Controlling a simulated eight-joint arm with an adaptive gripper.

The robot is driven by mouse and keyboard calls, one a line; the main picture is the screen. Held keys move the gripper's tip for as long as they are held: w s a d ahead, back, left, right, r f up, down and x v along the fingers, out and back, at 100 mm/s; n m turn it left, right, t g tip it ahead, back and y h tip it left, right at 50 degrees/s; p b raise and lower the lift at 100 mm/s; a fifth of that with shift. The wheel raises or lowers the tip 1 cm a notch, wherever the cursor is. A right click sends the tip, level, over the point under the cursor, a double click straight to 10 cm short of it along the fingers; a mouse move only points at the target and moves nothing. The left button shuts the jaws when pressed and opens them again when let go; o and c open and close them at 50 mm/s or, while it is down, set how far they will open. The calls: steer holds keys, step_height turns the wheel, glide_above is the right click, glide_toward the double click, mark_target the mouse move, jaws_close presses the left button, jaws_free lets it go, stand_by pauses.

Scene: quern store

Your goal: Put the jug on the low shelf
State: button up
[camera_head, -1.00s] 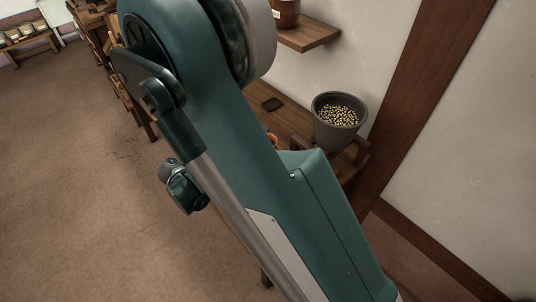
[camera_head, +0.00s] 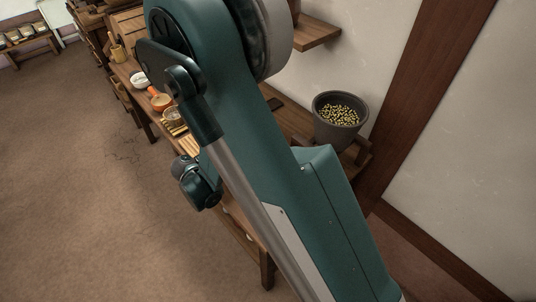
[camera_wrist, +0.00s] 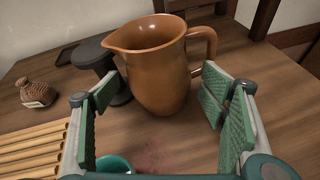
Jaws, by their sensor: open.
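An orange-brown jug (camera_wrist: 157,70) with a spout at left and a handle at right stands upright on a wooden table in the wrist view. My gripper (camera_wrist: 165,110) is open, its green-padded fingers on either side of the near part of the jug, and it holds nothing. The jug stands just ahead of and between the fingers; I cannot tell whether either touches it. In the head view my arm hides the jug and gripper. A wall shelf (camera_head: 318,34) shows at the top of the head view; I cannot tell whether it is the low shelf.
A dark spool-shaped object (camera_wrist: 97,54) stands close to the jug's left. A small brown sack (camera_wrist: 37,93), wooden sticks (camera_wrist: 35,150) and a teal round item (camera_wrist: 113,164) are near. A grey bucket of yellow pieces (camera_head: 339,121) stands at the table's end.

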steer(key=c, duration=1.2)
steer(key=shift+r, duration=0.2)
steer(key=shift+c, duration=0.2)
step_height(320, 180, up, 18)
steer(key=p, duration=0.4)
steer(key=shift+f, duration=0.15)
